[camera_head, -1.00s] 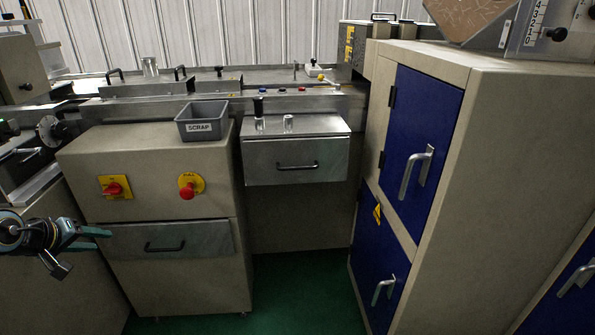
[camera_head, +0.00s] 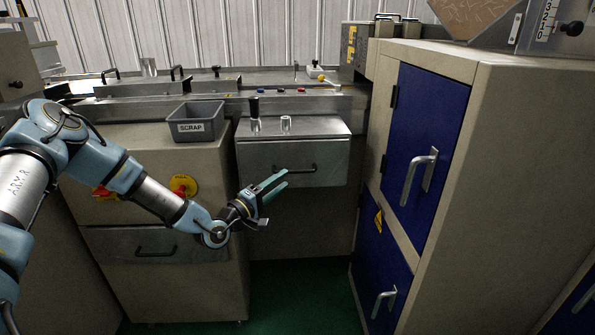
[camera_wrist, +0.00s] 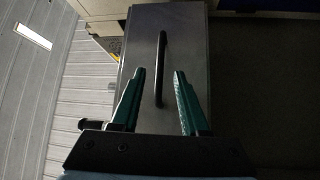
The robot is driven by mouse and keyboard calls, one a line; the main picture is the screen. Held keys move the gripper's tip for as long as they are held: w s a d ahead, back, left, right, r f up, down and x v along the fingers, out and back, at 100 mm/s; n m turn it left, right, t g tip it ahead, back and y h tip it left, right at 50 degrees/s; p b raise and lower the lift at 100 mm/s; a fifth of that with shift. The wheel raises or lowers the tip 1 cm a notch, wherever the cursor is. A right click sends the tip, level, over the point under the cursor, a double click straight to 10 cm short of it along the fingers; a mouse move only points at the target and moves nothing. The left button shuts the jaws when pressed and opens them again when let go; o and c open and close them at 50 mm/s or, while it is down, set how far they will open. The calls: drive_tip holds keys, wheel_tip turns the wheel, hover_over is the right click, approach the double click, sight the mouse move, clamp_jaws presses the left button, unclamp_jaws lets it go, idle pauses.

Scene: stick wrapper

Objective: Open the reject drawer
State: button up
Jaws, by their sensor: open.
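A grey metal drawer (camera_head: 255,158) with a black bar handle (camera_head: 312,168) sits closed under the steel worktop. A second closed drawer (camera_head: 205,249) with a black handle (camera_head: 155,252) is lower left, partly behind my arm. No label shows which is the reject drawer. My gripper (camera_head: 286,178) is open and empty, in front of the upper drawer near its handle. In the wrist view, the upper drawer's front (camera_wrist: 183,40) is ahead. Its handle (camera_wrist: 161,62) lines up between the fingers of my gripper (camera_wrist: 160,72); I cannot tell the remaining gap.
A grey SCRAP bin (camera_head: 196,122) stands on the left cabinet, above a red stop knob (camera_head: 184,184) partly covered by my arm. A beige cabinet with blue doors (camera_head: 425,135) and protruding handles stands close on the right. Green floor (camera_head: 300,290) is clear below.

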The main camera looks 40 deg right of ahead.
sight(293, 172)
drive_tip(key=d, duration=0.6)
drive_tip(key=shift+w+r+p, duration=0.4)
clamp_jaws()
idle(1.0)
